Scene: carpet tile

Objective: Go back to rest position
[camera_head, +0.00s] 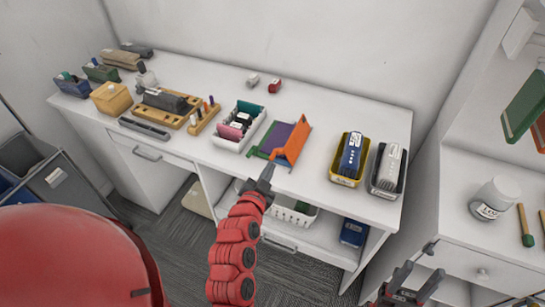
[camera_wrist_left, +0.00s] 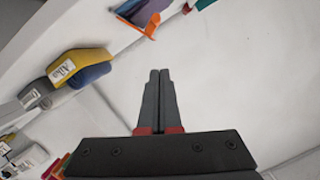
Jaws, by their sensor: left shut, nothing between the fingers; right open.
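My left gripper (camera_head: 266,174) is at the end of the red arm in the middle of the head view. It appears at the white desk's front edge, near the green and orange holder. In the left wrist view its two fingers (camera_wrist_left: 159,76) are together with nothing between them. My right gripper (camera_head: 412,275) shows at the bottom right of the head view, low in front of the desk's right end. Its fingers are apart and I see nothing held in it.
The white desk (camera_head: 330,105) carries a green and orange holder (camera_head: 290,145), a white tray (camera_head: 262,117), a yellow bin (camera_head: 362,172), a black bin (camera_head: 402,180) and wooden blocks. A white shelf unit with a jar (camera_head: 494,198) stands right. A grey cart (camera_head: 80,180) stands left.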

